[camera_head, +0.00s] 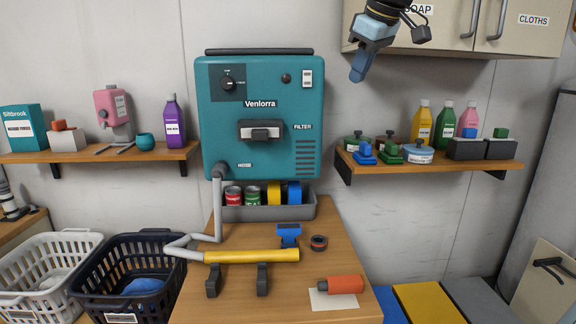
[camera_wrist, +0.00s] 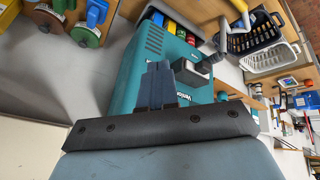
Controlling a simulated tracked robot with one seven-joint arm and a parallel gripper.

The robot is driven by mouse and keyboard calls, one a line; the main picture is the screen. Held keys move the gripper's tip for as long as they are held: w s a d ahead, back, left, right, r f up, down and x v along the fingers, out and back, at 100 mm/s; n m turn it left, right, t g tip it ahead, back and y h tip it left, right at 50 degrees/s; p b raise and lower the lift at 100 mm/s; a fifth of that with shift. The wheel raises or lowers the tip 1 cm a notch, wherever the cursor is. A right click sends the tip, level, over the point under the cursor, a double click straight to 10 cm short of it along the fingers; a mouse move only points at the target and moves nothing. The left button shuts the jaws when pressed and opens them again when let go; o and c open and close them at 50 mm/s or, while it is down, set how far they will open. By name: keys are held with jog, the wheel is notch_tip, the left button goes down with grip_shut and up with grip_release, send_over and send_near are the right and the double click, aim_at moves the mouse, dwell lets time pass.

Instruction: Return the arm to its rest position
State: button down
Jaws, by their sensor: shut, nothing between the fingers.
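My gripper (camera_head: 358,74) hangs at the top of the head view, right of the teal Venlorra unit (camera_head: 261,150) and in front of the wall below the cupboard. Its blue fingers are shut and point down, with nothing between them. In the wrist view the shut fingers of my gripper (camera_wrist: 158,82) stand in front of the teal unit (camera_wrist: 140,75), which looks tilted there. My gripper appears apart from everything around it. Most of my arm is outside the head view.
A wall cupboard (camera_head: 470,25) is close to my gripper. The right shelf (camera_head: 440,167) below holds bottles and lidded tins. The left shelf (camera_head: 75,155) is loaded too. The bench (camera_head: 225,285) bears a yellow tube (camera_head: 252,256) and an orange cylinder (camera_head: 341,285). A black basket (camera_head: 130,270) stands left.

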jog(key=s+d+f+m+h, duration=0.1)
jog(key=s+d+f+m, duration=0.3)
jog(key=s+f, duration=0.6)
jog(key=s+d+f+m+h, duration=0.1)
jog(key=s+d+f+m, duration=0.3)
jog(key=s+f, duration=0.6)
jog(key=shift+s+d+f+m, duration=0.35)
jog(key=shift+f+m, duration=0.45)
jog(key=shift+f, duration=1.15)
